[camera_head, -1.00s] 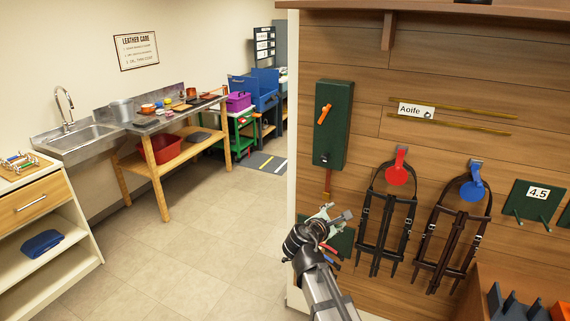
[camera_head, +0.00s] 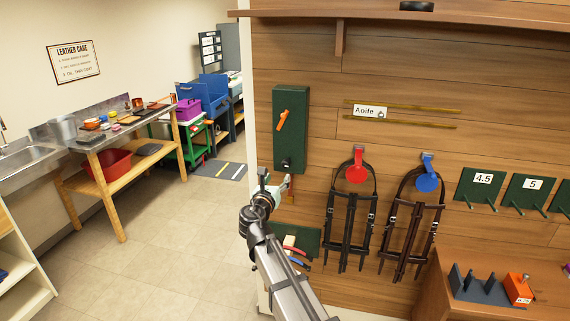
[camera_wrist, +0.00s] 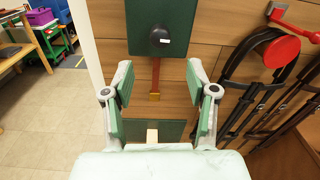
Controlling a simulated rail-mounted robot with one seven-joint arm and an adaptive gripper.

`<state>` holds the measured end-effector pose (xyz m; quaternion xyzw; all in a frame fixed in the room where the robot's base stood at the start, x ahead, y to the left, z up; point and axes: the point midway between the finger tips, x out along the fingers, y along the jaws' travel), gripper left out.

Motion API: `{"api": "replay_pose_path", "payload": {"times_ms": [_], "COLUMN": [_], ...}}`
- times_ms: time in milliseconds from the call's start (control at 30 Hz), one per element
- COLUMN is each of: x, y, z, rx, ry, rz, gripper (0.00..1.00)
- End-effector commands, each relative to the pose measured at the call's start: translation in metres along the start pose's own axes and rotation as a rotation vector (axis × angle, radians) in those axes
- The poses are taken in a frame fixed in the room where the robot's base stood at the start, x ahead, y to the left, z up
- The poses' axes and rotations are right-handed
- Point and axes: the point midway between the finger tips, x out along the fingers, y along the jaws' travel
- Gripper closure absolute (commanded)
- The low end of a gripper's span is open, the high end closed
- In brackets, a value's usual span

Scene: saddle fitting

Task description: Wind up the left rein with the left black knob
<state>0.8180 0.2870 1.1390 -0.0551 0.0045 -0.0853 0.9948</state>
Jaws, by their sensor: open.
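A tall green board (camera_head: 290,110) on the wooden wall carries an orange lever (camera_head: 283,120) and a small black knob (camera_head: 287,163) near its bottom. In the wrist view the black knob (camera_wrist: 159,40) is round with a small white label. In the head view my gripper (camera_head: 276,182) is just below the knob and hides part of the strap.
Bridles hang to the right under a red hook (camera_head: 356,173) and a blue hook (camera_head: 427,180). A lower green board (camera_head: 300,236) with tools is below the strap. An orange block (camera_head: 518,289) stands on a wooden ledge at lower right. Open floor lies to the left.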

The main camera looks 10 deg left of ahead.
Motion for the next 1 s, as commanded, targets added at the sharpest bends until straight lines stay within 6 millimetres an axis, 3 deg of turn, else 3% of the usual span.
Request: {"api": "replay_pose_path", "payload": {"times_ms": [33, 200, 500, 700, 1000], "x": [0.014, 0.048, 0.092, 0.103, 0.104], "y": [0.001, 0.001, 0.001, 0.0, 0.0], "z": [0.003, 0.003, 0.002, 0.001, 0.0], "rx": [0.0, 0.001, 0.002, 0.002, 0.002], "ry": [0.001, 0.001, 0.001, 0.0, 0.0], "rz": [-0.002, -0.002, 0.0, -0.001, 0.0], "gripper": [0.42, 0.42, 0.42, 0.42, 0.42]}}
